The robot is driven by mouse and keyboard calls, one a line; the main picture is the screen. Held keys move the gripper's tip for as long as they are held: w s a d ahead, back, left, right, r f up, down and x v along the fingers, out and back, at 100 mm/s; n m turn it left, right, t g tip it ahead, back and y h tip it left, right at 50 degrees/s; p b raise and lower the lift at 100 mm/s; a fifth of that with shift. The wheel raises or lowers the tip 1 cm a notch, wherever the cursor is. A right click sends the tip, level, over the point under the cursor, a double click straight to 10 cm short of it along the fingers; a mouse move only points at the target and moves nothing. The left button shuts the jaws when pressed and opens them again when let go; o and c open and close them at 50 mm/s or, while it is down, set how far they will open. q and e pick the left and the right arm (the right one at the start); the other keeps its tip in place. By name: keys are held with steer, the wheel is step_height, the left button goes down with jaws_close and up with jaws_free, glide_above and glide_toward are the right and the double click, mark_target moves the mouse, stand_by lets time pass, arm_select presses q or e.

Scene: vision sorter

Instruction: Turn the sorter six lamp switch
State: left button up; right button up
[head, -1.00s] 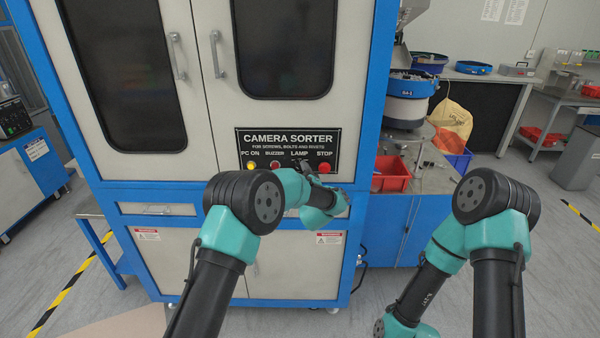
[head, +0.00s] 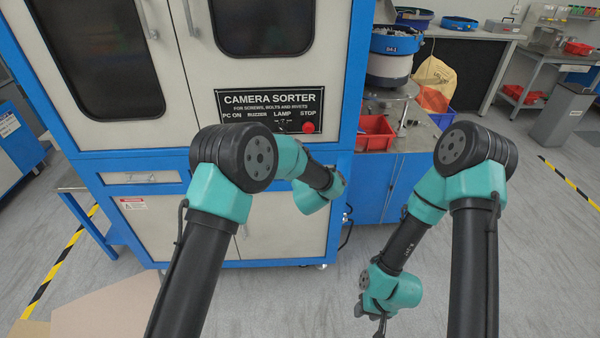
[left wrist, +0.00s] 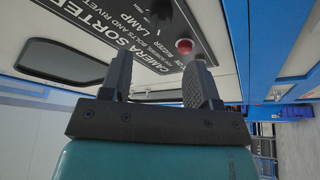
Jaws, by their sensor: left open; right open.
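The black CAMERA SORTER panel (head: 268,98) is on the cabinet front in the head view. Its lamp switch (head: 283,127) is partly visible under the LAMP label, left of the red stop button (head: 308,127). In the left wrist view the black lamp switch (left wrist: 160,12) lies beyond my left gripper (left wrist: 162,62), whose two fingers are apart and empty, close to the panel. A red button (left wrist: 185,46) shows between the fingers, near the right one. In the head view my left arm hides its fingertips. My right gripper (head: 371,318) is low, open and empty, above the floor.
A red bin (head: 374,133) and a feeder bowl (head: 390,55) stand on the bench right of the cabinet. A small table (head: 72,182) is at the left. Cardboard (head: 105,305) lies at the lower left.

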arm_select(q)
steer(key=v, duration=0.9)
steer(key=shift+a+f, duration=0.1)
steer(key=s+a+f+m+g+h, duration=0.2)
steer(key=a+f+m+g+h, duration=0.15)
steer(key=a+f, duration=0.5)
steer(key=s+a+f+m+g+h, duration=0.2)
steer(key=a+f+m+g+h, duration=0.15)
steer(key=a+f, duration=0.5)
steer(key=s+a+f+m+g+h, duration=0.1)
steer(key=s+a+f+g, duration=0.2)
steer(key=s, duration=0.6)
steer(key=s+a+f+m+g+h, duration=0.1)
steer(key=s+a+f+g, duration=0.2)
steer(key=s, duration=0.6)
steer(key=s+a+f+m+g, duration=0.2)
steer(key=s+a+f+g, duration=0.2)
steer(key=s, duration=0.5)
steer(key=shift+f+g+h, duration=0.4)
steer(key=shift+f+g, duration=0.6)
steer(key=shift+g, duration=0.2)
steer(key=shift+w, duration=0.1)
steer(key=shift+c, duration=0.5)
